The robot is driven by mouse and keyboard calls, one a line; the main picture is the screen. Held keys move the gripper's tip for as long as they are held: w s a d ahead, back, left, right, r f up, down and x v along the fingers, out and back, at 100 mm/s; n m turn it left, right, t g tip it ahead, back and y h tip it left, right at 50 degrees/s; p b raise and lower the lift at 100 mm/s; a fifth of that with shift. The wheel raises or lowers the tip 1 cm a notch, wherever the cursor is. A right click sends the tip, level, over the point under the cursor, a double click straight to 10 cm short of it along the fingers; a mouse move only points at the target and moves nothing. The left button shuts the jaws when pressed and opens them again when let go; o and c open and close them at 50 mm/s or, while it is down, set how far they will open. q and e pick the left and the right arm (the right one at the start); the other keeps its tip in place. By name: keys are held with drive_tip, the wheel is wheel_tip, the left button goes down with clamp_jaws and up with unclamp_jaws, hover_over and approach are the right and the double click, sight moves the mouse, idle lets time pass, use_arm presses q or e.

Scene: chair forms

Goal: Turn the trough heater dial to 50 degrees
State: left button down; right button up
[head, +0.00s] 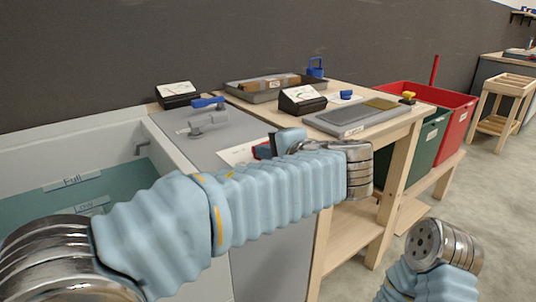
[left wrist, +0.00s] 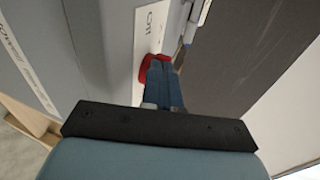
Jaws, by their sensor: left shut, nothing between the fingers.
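The red dial (left wrist: 144,68) sits on a white label plate (left wrist: 150,30) in the left wrist view. Short lettering, perhaps "Off", shows at the plate's far end. My left gripper (left wrist: 160,68) is shut and empty, its blue fingertips at the dial and partly covering it. I cannot tell whether they touch it. In the head view my left gripper (head: 265,150) is over the grey top beside the trough (head: 100,128), with the white plate (head: 238,153) just left of it. The dial's pointer and degree marks cannot be read. My right gripper is out of view.
A blue-handled valve (head: 207,102) stands on the grey top behind my left gripper. Two black sign stands (head: 177,95) (head: 301,100), a grey tray (head: 262,92) and a grey plate (head: 350,116) are nearby. Green (head: 425,143) and red (head: 455,125) bins stand to the right.

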use_arm(q)
drive_tip(key=shift+a+b, duration=0.1)
drive_tip(key=shift+b, duration=0.2)
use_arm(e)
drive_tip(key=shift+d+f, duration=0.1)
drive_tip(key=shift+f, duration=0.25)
